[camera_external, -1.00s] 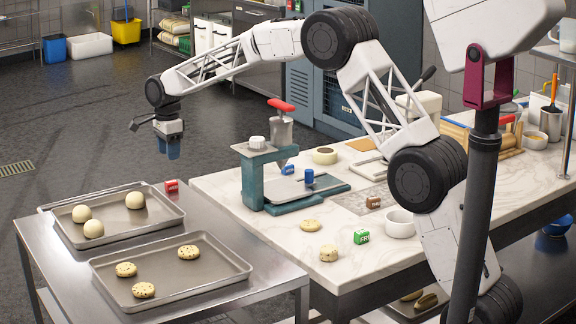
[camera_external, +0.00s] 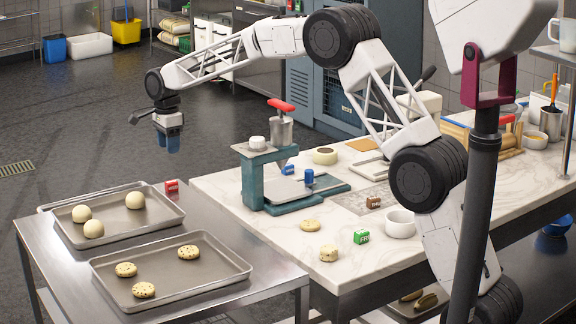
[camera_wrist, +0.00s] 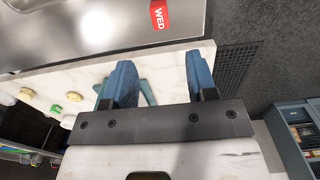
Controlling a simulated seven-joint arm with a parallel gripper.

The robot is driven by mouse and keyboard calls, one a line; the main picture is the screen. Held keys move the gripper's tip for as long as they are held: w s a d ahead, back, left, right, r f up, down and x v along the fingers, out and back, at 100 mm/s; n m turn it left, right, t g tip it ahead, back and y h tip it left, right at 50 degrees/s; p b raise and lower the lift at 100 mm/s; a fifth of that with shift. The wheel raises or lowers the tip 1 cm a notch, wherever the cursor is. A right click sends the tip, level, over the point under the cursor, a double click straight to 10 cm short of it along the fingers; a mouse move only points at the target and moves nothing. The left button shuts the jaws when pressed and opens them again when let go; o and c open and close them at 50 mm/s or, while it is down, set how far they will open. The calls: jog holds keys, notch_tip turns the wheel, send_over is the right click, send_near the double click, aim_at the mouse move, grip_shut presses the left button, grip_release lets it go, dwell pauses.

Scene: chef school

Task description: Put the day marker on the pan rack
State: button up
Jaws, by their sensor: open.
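A red block (camera_external: 171,186) sits on the steel table's back right corner, next to a tray. The wrist view shows it as a red block marked WED (camera_wrist: 159,15). Which is meant by the day marker I cannot tell. No frame clearly labels a pan rack; the steel table (camera_external: 215,308) holds the trays. My gripper (camera_external: 169,148), with blue fingers (camera_wrist: 160,65), is open and empty, in the air behind the steel table.
Two trays on the steel table hold pale dough balls (camera_external: 135,200) and spotted cookies (camera_external: 143,290). A green press (camera_external: 258,180) stands on the marble counter (camera_external: 330,290) with a white bowl (camera_external: 400,223) farther right.

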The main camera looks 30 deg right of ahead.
jog(key=shift+r, duration=0.1)
jog(key=s+d+r+n, duration=0.3)
jog(key=s+d+r, duration=0.25)
jog(key=s, duration=0.45)
jog(key=s+d+r+n+t, duration=0.1)
jog(key=s+d+r+n, duration=0.25)
jog(key=s+d, duration=0.45)
jog(key=s+d+r+n, duration=0.2)
jog(key=s+d+r, duration=0.25)
jog(key=s, duration=0.75)
jog(key=s+d+f+n, duration=0.2)
jog(key=s+n, duration=0.1)
jog(key=s, duration=0.9)
jog(key=s+d+f+n+t, duration=0.1)
jog(key=s+d+f+n, duration=0.2)
jog(key=s, duration=0.9)
jog(key=s+d+f+n, duration=0.2)
jog(key=s+d+n, duration=0.1)
jog(key=s, duration=1)
jog(key=shift+d+f+t, duration=0.25)
jog(key=shift+f+t, duration=0.05)
jog(key=shift+f, duration=0.1)
